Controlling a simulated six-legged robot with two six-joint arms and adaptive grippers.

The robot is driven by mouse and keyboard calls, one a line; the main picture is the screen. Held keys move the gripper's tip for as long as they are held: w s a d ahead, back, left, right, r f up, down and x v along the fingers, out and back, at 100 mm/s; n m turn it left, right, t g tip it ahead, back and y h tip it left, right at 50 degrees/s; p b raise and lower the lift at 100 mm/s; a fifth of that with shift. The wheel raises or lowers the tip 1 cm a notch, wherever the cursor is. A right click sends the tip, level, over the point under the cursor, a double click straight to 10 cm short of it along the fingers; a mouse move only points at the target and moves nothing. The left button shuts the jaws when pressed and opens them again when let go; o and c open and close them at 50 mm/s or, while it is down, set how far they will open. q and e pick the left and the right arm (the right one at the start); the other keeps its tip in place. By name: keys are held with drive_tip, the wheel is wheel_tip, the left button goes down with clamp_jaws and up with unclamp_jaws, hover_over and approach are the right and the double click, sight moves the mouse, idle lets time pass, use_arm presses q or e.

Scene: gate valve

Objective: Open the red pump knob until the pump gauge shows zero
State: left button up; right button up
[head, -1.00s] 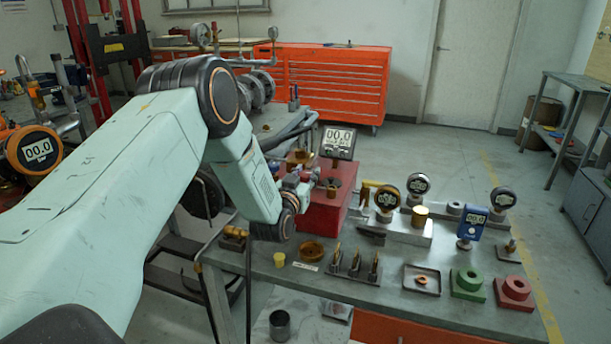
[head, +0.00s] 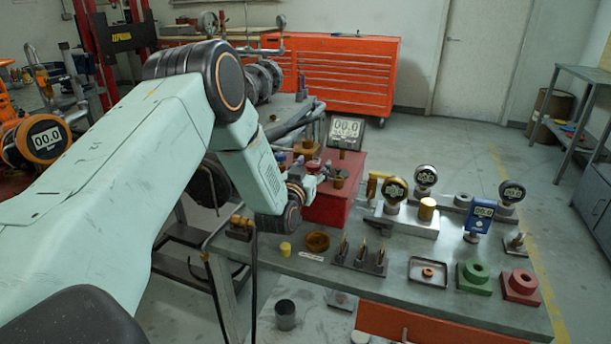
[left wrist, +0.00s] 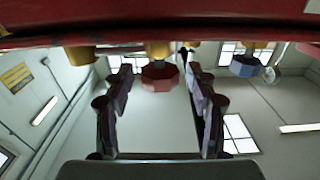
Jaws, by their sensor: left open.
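The red pump (head: 335,207) stands on the bench just beyond my left forearm. Its gauge (head: 347,131) is a square display on top that seems to read 00.0. My left gripper (head: 306,178) is at the pump's left side, partly hidden by my wrist. In the left wrist view, my left gripper (left wrist: 160,82) is open. The red knob (left wrist: 160,77) sits between the fingertips, with a gap on each side. A yellow fitting (left wrist: 158,49) joins it to the red pump body (left wrist: 160,25). My right gripper is not in view.
An orange tool cabinet (head: 335,78) stands behind.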

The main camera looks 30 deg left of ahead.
use_arm(q)
drive_tip(key=v, duration=1.1)
drive_tip(key=shift+s, duration=0.2)
drive_tip(key=shift+d, duration=0.1)
